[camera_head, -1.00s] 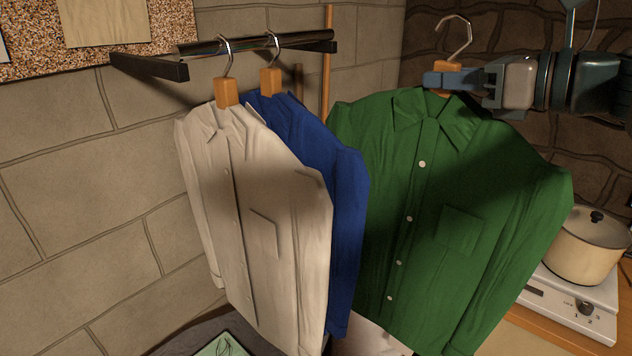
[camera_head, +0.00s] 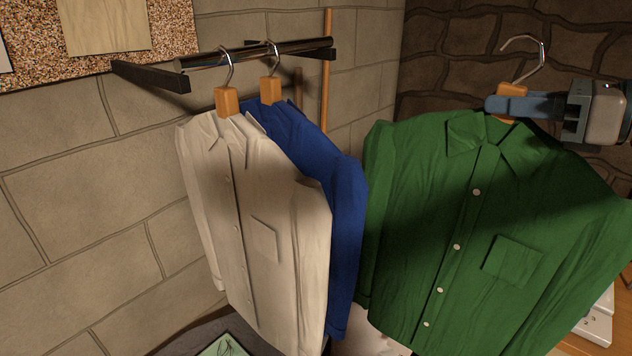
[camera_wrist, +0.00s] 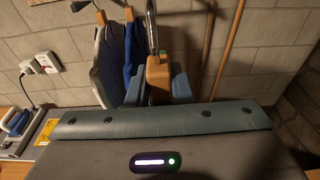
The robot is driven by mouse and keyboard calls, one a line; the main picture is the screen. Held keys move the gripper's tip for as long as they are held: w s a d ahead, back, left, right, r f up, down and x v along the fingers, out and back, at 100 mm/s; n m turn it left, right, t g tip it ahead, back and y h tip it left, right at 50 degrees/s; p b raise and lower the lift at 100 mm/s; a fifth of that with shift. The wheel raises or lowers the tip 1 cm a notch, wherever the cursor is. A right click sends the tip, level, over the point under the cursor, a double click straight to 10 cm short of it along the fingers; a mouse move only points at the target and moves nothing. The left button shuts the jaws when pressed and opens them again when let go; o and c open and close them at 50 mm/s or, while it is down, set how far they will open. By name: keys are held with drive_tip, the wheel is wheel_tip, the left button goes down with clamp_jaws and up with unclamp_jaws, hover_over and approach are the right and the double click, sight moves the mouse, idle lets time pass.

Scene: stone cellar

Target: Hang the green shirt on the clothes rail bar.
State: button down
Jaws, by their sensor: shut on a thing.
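The green shirt (camera_head: 410,200) hangs on a hanger with an orange wooden neck block (camera_head: 512,92) and a metal hook (camera_head: 527,58). My gripper (camera_head: 508,104) is shut on that block and holds the shirt up, to the right of the clothes rail bar (camera_head: 255,52). The hook is free and apart from the bar. In the wrist view the held hanger's block (camera_wrist: 158,78) sits between my fingers. The bar is fixed to the wall at the upper left. A white shirt (camera_head: 255,220) and a blue shirt (camera_head: 310,150) hang on it.
The bar's front end by the bracket (camera_head: 150,76) is free of hangers. A cork board (camera_head: 180,30) is above left. A thin wooden pole (camera_head: 327,90) stands behind the bar. A white appliance (camera_head: 596,325) shows at the lower right.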

sight(539, 128)
drive_tip(key=shift+p+v, duration=0.7)
drive_tip(key=shift+v, duration=1.05)
drive_tip(key=shift+f+p+v, duration=0.25)
drive_tip(key=shift+p+v, duration=0.1)
drive_tip(key=shift+v, duration=0.7)
drive_tip(key=shift+f+p+v, duration=0.25)
drive_tip(key=shift+p+v, duration=0.15)
drive_tip(key=shift+v, duration=0.7)
drive_tip(key=shift+f+p+v, duration=0.25)
drive_tip(key=shift+p+v, duration=0.1)
drive_tip(key=shift+v, duration=0.7)
drive_tip(key=shift+s+d, duration=0.1)
drive_tip(key=shift+d, duration=0.1)
